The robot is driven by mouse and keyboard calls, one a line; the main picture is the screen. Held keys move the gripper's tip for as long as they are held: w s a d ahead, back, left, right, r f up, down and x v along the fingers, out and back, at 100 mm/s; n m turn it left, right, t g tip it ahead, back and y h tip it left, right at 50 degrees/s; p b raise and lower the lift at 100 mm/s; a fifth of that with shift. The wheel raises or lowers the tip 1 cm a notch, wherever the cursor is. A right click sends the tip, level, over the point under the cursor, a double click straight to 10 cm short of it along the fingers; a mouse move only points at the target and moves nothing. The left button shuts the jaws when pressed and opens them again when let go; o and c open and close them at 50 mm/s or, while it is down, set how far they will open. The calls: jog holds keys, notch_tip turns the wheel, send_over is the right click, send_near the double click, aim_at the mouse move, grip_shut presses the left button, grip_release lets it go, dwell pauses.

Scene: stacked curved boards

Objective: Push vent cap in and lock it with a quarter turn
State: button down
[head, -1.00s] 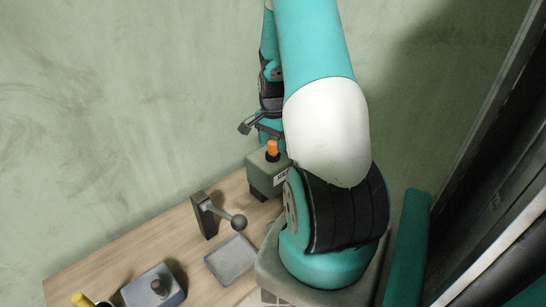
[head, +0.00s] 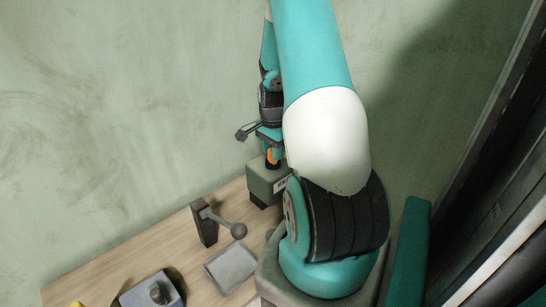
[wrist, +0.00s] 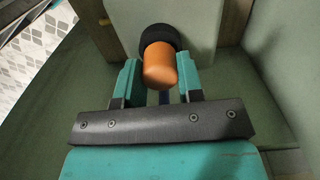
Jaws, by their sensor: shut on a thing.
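The orange vent cap (head: 271,160) stands at the top of a grey-green box (head: 262,184). In the wrist view the cap (wrist: 160,66) is a smooth orange cylinder in front of a black round collar (wrist: 158,38) on the box face. My gripper (head: 273,147) is over the box in the head view, partly hidden by my arm. In the wrist view the two teal fingers of my gripper (wrist: 159,72) stand on either side of the cap, shut on it. How deep the cap sits in the collar cannot be told.
On the wooden table (head: 120,247) are a lever with a ball knob (head: 239,230), a grey tray (head: 231,266) and a blue-grey box with a round knob (head: 158,292). A green wall is close behind. A bare strip of table lies left of the lever.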

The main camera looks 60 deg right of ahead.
jog(key=c, duration=0.7)
grip_release()
notch_tip(320, 180, up, 17)
jog(key=b, duration=0.2)
jog(key=shift+r+b, duration=0.2)
jog(key=shift+b, duration=0.2)
jog(key=w+a+r+n+t+y, duration=0.1)
jog(key=w+a+n, duration=0.2)
jog(key=a+n, duration=0.65)
jog(key=w+a+n, duration=0.2)
jog(key=a+n, duration=0.2)
jog(key=a, duration=1.1)
jog(key=s+a+n+y, duration=0.1)
jog(key=s+a+n, duration=0.3)
jog(key=a, duration=0.3)
jog(key=s+a+n+y, duration=0.1)
jog(key=s+a+n, duration=0.4)
jog(key=a+n, duration=0.1)
jog(key=s+a+n+g+y, duration=0.1)
jog(key=s+a+n, duration=0.4)
jog(key=a, duration=0.3)
jog(key=shift+a+f, duration=0.15)
jog(key=shift+f, duration=0.05)
